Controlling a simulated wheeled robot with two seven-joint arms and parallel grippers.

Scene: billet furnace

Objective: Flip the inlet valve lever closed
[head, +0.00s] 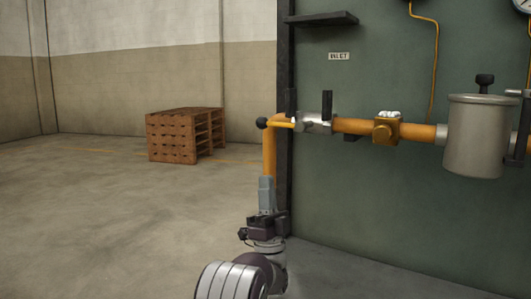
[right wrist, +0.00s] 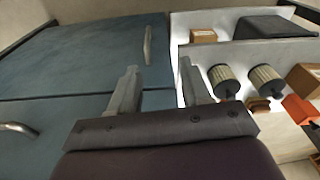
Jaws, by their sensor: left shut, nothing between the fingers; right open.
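The inlet valve (head: 316,123) is a silver body on the orange pipe, below a plate marked INLET (head: 339,56). Its yellow lever (head: 283,124) points left and ends in a black ball knob (head: 262,123). My left gripper (head: 266,182) is shut and empty, pointing up below the knob, in front of the lower part of the orange pipe. A gap shows between its fingertips and the lever. My right gripper (right wrist: 158,85) is open and empty in the right wrist view, away from the valve.
Right of the valve are a brass fitting (head: 385,131) and a grey canister (head: 476,140) on the green panel (head: 400,200). Wooden pallets (head: 185,135) stand at the back left. The right wrist view shows a blue cabinet (right wrist: 75,60) and a shelf with filters (right wrist: 265,78) and boxes.

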